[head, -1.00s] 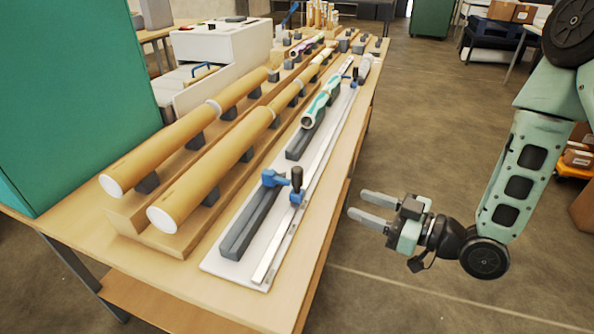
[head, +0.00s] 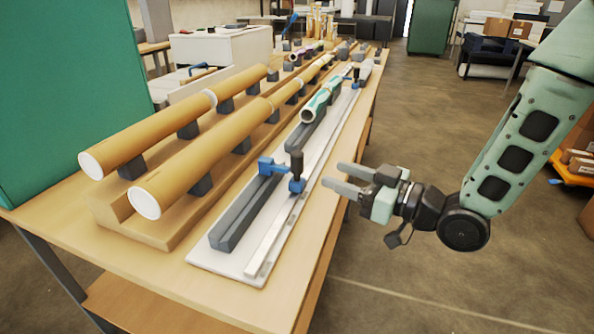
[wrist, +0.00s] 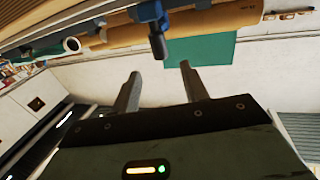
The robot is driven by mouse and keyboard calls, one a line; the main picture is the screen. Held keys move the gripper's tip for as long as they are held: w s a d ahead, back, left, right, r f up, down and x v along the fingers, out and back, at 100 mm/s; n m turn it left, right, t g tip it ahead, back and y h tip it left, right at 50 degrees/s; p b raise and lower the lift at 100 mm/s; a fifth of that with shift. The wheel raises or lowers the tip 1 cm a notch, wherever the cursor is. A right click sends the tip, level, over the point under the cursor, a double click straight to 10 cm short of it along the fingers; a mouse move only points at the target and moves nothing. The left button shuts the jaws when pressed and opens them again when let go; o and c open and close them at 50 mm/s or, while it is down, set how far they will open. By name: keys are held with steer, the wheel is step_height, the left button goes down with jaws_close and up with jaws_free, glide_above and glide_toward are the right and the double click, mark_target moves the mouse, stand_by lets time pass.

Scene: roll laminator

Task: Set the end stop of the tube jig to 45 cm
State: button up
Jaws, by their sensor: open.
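The tube jig is a white base plate (head: 215,262) with a dark grey rail (head: 240,220) and a pale scale strip (head: 268,245) along its right side. The blue end stop (head: 296,185) with a dark upright knob (head: 296,163) sits on the strip, and a blue arm (head: 270,167) reaches left over the rail. My gripper (head: 332,176) is open and empty, to the right of the end stop and apart from it. In the wrist view the blue stop and dark knob (wrist: 158,45) show just beyond the open fingers (wrist: 158,80). The scale numbers are too small to read.
Two long cardboard tubes (head: 190,165) lie on a wooden rack left of the jig. A white and teal tube (head: 320,100) lies farther along the jig. The bench's right edge (head: 325,240) is beneath my gripper. Open floor (head: 450,285) lies to the right.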

mark_target(302, 162)
steer(key=p+x, duration=0.1)
steer(key=x, duration=0.9)
steer(key=shift+w+a+p, duration=0.2)
steer(key=shift+p, duration=0.1)
jaws_close()
steer(key=shift+s, duration=0.1)
